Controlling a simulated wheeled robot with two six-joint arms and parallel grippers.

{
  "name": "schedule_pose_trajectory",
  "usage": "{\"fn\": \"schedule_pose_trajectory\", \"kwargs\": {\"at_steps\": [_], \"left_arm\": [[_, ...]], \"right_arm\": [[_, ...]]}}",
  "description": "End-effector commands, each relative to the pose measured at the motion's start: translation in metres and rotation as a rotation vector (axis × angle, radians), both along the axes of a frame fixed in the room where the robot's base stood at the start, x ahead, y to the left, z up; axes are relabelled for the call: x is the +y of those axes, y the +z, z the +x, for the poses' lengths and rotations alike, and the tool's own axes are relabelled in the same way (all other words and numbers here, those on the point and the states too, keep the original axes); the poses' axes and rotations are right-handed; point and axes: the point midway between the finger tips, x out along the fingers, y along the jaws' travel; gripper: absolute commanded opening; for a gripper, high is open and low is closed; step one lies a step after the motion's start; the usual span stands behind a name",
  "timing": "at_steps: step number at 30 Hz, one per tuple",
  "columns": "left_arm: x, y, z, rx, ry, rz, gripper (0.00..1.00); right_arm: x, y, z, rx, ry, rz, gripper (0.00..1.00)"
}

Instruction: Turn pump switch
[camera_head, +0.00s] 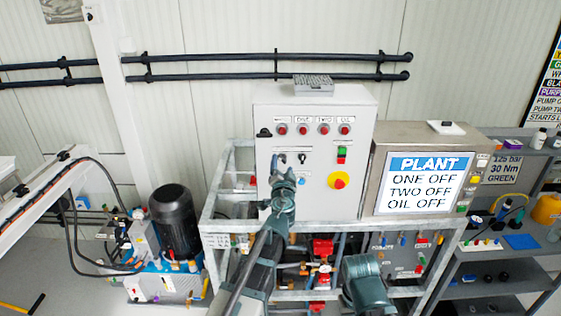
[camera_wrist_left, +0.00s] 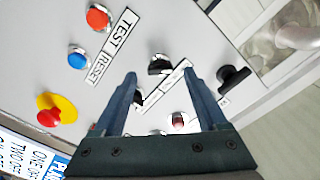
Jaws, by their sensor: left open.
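The grey control cabinet (camera_head: 320,120) carries two black rotary pump switches. In the left wrist view, one switch (camera_wrist_left: 160,65) shows between my left fingertips (camera_wrist_left: 161,75); I cannot tell if they touch it. A second black switch (camera_wrist_left: 138,97) is partly hidden behind the finger on the left. In the head view, the right-hand switch (camera_head: 302,155) shows clear of the gripper. My left gripper (camera_head: 280,168) is open in front of the left-hand switch and covers part of it. My right gripper's fingers do not show.
A red emergency stop on yellow (camera_head: 339,181) sits right of the switches. Red lamps (camera_head: 303,129) line the panel above, and a black handle (camera_wrist_left: 233,80) sits beside them. The display (camera_head: 425,184) reads ONE OFF, TWO OFF, OIL OFF. A metal frame (camera_head: 225,222) stands below.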

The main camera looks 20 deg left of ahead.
Motion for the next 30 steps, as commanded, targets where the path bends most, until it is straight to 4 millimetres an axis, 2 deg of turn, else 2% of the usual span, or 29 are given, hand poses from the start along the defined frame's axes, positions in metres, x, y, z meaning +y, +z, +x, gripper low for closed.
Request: {"fn": "schedule_pose_trajectory", "kwargs": {"at_steps": [1,4,14,26,27,30], "left_arm": [[0.002,0.0,0.01,0.0,0.0,0.0,0.75],[0.003,0.0,0.018,0.0,0.0,0.0,0.75],[0.004,0.0,0.02,0.0,-0.001,0.0,0.75],[0.004,0.0,0.02,0.0,-0.001,0.0,0.03],[0.004,0.0,0.02,0.0,-0.001,0.0,0.0],[0.004,0.0,0.02,0.0,-0.001,0.001,0.0]], "right_arm": [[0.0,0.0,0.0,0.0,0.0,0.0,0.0],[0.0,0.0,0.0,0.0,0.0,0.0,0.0],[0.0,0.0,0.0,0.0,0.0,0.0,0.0],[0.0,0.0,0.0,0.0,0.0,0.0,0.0],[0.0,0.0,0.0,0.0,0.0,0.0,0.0],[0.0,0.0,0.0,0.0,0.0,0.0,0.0]]}}
